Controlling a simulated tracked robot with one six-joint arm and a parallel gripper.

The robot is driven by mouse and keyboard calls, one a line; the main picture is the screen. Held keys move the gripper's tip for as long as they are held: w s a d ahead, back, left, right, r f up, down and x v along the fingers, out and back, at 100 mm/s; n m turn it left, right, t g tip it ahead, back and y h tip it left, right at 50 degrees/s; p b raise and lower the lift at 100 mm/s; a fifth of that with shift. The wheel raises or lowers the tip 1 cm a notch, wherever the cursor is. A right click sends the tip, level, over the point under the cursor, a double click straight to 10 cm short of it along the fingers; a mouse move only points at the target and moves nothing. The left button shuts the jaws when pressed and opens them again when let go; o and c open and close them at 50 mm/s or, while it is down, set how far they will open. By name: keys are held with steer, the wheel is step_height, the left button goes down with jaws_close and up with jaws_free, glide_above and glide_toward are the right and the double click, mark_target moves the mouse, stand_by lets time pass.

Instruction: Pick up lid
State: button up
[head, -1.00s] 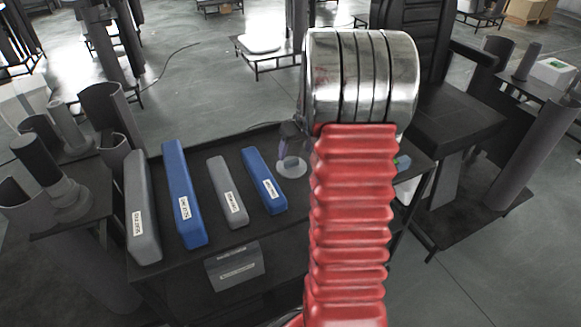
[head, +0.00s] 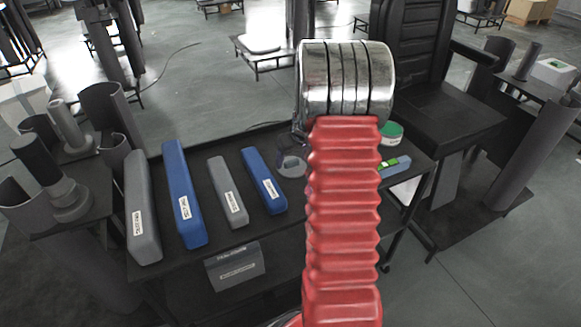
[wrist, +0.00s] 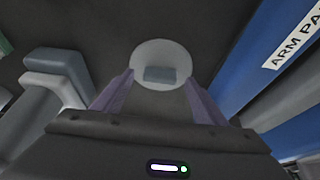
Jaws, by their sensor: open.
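The lid (wrist: 160,55) is a pale round disc with a small grey block-shaped handle in its middle, lying flat on the dark table top. In the head view the lid (head: 292,168) sits just right of the short blue bar, partly hidden by my red arm sleeve. My gripper (wrist: 159,80) is open, its two purple-grey fingers on either side of the handle in the wrist view, with nothing held. I cannot tell how far above the lid the fingertips are. In the head view the gripper is mostly hidden behind my arm.
Blue and grey labelled bars (head: 183,195) lie left of the lid, with one blue bar (head: 263,180) close beside it. A green-topped round container (head: 391,131) and a grey-blue item with green (head: 395,167) are on the table's right. A dark labelled box (head: 236,267) is at the front.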

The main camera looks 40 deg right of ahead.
steer(key=shift+w+f, duration=0.15)
steer(key=shift+f, duration=0.2)
steer(key=shift+c, duration=0.2)
steer(key=c, duration=1.1)
